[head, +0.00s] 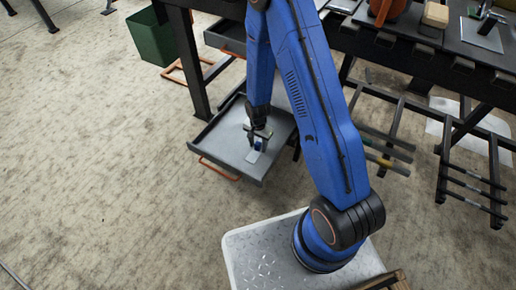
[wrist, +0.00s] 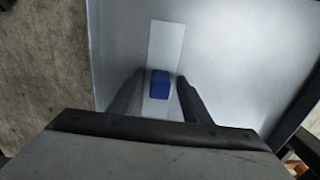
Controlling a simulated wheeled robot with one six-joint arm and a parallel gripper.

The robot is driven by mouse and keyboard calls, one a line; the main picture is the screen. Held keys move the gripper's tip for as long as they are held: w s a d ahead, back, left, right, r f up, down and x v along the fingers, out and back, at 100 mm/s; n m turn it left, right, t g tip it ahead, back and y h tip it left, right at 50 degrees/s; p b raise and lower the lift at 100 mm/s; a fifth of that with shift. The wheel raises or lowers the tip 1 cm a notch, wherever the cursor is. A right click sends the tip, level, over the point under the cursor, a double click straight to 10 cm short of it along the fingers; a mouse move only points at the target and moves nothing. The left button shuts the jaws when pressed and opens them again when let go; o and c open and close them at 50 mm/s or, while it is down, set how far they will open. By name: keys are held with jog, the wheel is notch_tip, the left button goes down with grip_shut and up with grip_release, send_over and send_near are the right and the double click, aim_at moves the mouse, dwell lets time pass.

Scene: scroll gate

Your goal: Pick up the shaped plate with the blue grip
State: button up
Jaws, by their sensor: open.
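The shaped plate (wrist: 166,40) is a thin, pale strip lying in the open grey drawer (head: 218,138). Its blue grip (wrist: 159,84) stands up from it as a small block. In the head view the plate (head: 253,156) shows just below my gripper (head: 258,136). My gripper (wrist: 158,82) also shows in the wrist view, with its two dark fingers apart, one on each side of the blue grip. The right finger is very close to the grip; I cannot tell whether it touches. The near part of the plate is hidden by my gripper body.
The drawer has low walls and an orange handle (head: 219,169) at its front. A dark workbench (head: 440,50) stands behind, with tools on top. A green bin (head: 152,38) is at the upper left. Rack bars (head: 470,185) stand at the right. The floor at left is clear.

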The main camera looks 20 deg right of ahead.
grip_shut()
